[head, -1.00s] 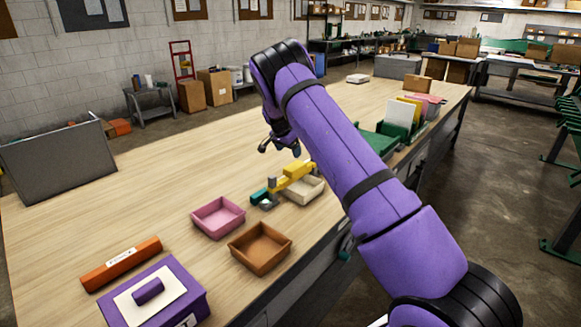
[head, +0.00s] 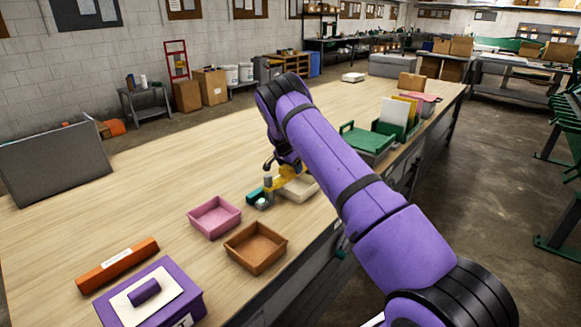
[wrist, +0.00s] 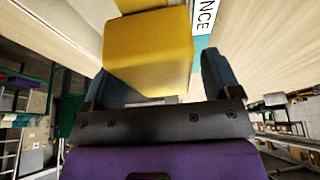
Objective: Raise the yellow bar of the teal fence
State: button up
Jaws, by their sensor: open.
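The yellow bar (head: 284,177) of the teal fence (head: 258,198) lies low near the middle of the bench, partly hidden by my arm in the head view. My gripper (head: 279,166) is down at the bar. In the wrist view the bar's yellow block (wrist: 148,50) stands between the two dark fingers of my gripper (wrist: 165,72). The jaws are open, and I cannot tell whether either finger touches the block. A white label ending in "NCE" (wrist: 207,14) shows beside it, with a strip of teal.
A cream tray (head: 301,190) sits close to the bar. A pink tray (head: 214,217) and a brown tray (head: 256,246) stand in front. A green handled box (head: 366,139) is behind my arm. The bench's left middle is clear.

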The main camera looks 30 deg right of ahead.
jog(key=c, duration=1.3)
jog(key=shift+w+r, duration=0.1)
jog(key=shift+r, duration=2)
jog(key=o, duration=1.3)
jog(key=shift+r, duration=0.1)
jog(key=v, duration=1)
jog(key=shift+a+r, duration=0.15)
jog(key=shift+r, duration=0.15)
